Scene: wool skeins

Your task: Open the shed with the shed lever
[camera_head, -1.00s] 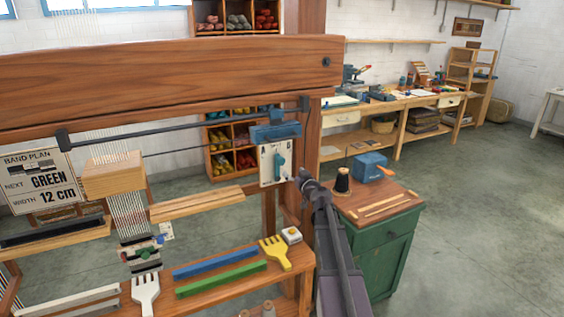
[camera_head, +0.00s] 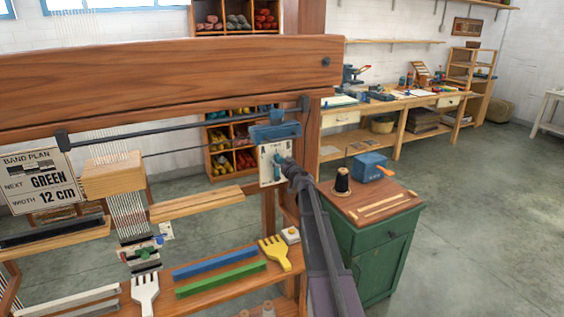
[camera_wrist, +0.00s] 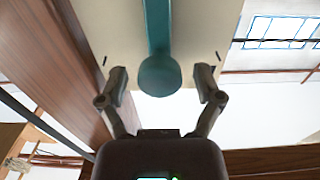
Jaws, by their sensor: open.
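The shed lever (camera_head: 277,157) is a teal handle on a white plate (camera_head: 266,165) fixed to the right side of the loom. In the wrist view the lever (camera_wrist: 159,70) hangs as a teal bar with a round knob at its end. My gripper (camera_head: 287,166) is at the plate's lower right and covers part of the lever in the head view. In the wrist view my gripper (camera_wrist: 163,88) is open, with one finger on each side of the knob. Gaps show between the knob and both fingers, and the gripper holds nothing.
A blue block (camera_head: 275,131) sits just above the plate. The loom's wooden upright (camera_wrist: 70,60) runs close on the left in the wrist view. A shelf with a yellow comb (camera_head: 275,252) lies below. A green cabinet (camera_head: 382,260) stands to the right.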

